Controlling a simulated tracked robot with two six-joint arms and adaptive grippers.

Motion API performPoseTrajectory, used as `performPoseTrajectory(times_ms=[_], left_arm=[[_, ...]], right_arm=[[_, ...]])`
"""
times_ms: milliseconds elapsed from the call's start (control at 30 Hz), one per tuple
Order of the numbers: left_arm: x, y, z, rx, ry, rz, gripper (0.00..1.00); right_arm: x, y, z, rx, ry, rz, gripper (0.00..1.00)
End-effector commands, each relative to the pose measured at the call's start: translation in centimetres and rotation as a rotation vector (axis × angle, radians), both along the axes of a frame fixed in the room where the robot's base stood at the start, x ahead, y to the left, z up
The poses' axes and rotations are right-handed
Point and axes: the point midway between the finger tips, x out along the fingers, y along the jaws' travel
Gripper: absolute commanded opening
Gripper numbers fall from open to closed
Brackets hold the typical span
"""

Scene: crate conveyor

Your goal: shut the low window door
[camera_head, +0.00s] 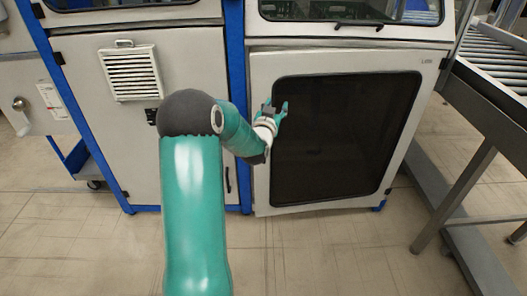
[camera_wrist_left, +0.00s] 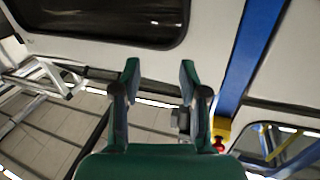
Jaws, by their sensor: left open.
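The low window door (camera_head: 262,185) is a white framed panel with a large dark window (camera_head: 345,135), right of the blue post in the head view. Its frame (camera_wrist_left: 60,45) and window (camera_wrist_left: 110,20) also fill the top of the left wrist view. It sits close to the cabinet front; I cannot tell whether a small gap remains. My left gripper (camera_head: 275,109) is in front of the door's left side, near the window's upper left corner. Its fingers (camera_wrist_left: 160,80) are apart with nothing between them. I cannot tell whether they touch the door. My right gripper is not in view.
A blue post (camera_head: 237,90) separates the door from a white panel with a vent (camera_head: 131,73). A roller conveyor (camera_head: 495,55) with grey legs stands at the right. An upper window (camera_head: 350,10) is above the door. The tiled floor in front is clear.

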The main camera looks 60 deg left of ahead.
Motion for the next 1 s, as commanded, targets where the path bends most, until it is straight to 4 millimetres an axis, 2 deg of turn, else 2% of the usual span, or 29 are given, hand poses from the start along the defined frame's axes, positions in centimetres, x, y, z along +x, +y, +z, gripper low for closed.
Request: performPoseTrajectory(times_ms=[33,167,267,300,400,500,600,733,867,1000], left_arm=[[-0.5,0.6,-1.8,0.013,-0.067,0.089,0.43],[-3.5,1.4,-5.4,0.056,-0.175,0.369,0.43],[-5.6,0.3,-10.1,0.071,-0.182,0.572,0.43],[-6.1,-0.6,-12.3,0.069,-0.169,0.637,0.43],[-5.7,-3.4,-18.4,0.03,-0.123,0.721,0.43],[-3.4,-5.6,-22.1,-0.005,-0.09,0.675,0.43],[-1.9,-6.9,-23.6,-0.017,-0.078,0.637,0.43],[-1.2,-7.0,-23.6,-0.02,-0.084,0.623,0.43],[-1.1,-5.7,-23.5,-0.02,-0.085,0.626,0.43],[-0.9,-3.3,-23.5,-0.021,-0.086,0.627,0.43]], right_arm=[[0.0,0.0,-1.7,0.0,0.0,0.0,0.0],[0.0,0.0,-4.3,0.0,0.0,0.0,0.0],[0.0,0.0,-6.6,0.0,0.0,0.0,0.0],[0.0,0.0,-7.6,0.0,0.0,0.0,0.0],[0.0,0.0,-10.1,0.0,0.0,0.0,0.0],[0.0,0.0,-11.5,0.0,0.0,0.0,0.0],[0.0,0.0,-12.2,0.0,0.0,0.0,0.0],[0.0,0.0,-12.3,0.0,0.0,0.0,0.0],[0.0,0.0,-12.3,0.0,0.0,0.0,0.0],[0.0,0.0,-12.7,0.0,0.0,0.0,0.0]])
